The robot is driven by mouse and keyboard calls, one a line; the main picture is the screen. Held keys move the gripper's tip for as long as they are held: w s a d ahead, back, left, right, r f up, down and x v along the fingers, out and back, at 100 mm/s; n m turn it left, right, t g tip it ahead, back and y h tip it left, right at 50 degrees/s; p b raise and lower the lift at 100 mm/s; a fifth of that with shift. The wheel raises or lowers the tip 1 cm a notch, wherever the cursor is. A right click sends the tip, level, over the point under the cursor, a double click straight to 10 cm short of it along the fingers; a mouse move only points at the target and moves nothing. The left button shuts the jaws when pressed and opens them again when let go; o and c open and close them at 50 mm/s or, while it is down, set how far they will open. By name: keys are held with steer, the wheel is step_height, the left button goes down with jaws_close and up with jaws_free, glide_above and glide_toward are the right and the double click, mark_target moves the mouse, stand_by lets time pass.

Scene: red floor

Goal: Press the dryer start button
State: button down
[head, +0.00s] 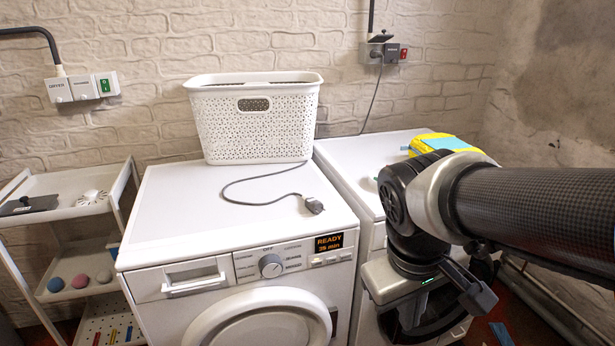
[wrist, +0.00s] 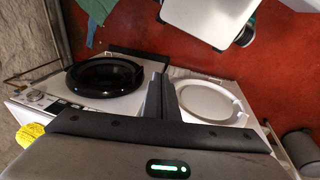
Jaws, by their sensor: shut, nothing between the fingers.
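The left front-loading machine (head: 250,240), with a white round door, shows "READY" and a minutes reading on its lit display (head: 329,243). Small pale buttons (head: 330,260) sit just under the display, right of a round dial (head: 271,265). Its white door (wrist: 208,103) shows at right in the wrist view. A second machine (head: 350,160) stands to its right, partly hidden by my arm; its black door (wrist: 104,76) shows at left in the wrist view. My gripper (head: 412,315) is shut and empty in front of the second machine, right of the buttons. Its fingers (wrist: 162,98) are together.
A white basket (head: 255,125) and a loose plug (head: 314,205) with its cord lie on the left machine. A yellow-and-blue item (head: 445,143) sits on the second. A shelf rack (head: 75,240) stands at left. Wall sockets (head: 82,88) with a green switch are above it.

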steer(key=w+d+f+n+g+h+p, duration=0.1)
steer(key=w+d+f+n+h+p, duration=0.6)
steer(key=w+n+h, duration=0.65)
steer(key=w+a+f+n+t+y+p, duration=0.2)
steer(key=f+n+t, duration=0.4)
steer(key=n, duration=0.5)
steer(key=w+a+f+n+t+y+p, duration=0.1)
steer(key=w+a+f+n+t+y, duration=0.3)
steer(key=n+t, duration=0.5)
steer(key=shift+w+a+f+n+p, duration=0.35)
steer(key=shift+a+f+n, duration=0.85)
steer(key=shift+n, duration=0.45)
steer(key=shift+d, duration=0.1)
steer(key=b, duration=0.3)
glide_toward(346, 257)
steer(key=w+d, duration=0.3)
steer(key=d, duration=0.2)
steer(key=shift+w+r, duration=0.3)
steer(key=shift+w, duration=0.05)
steer(key=shift+w, duration=0.1)
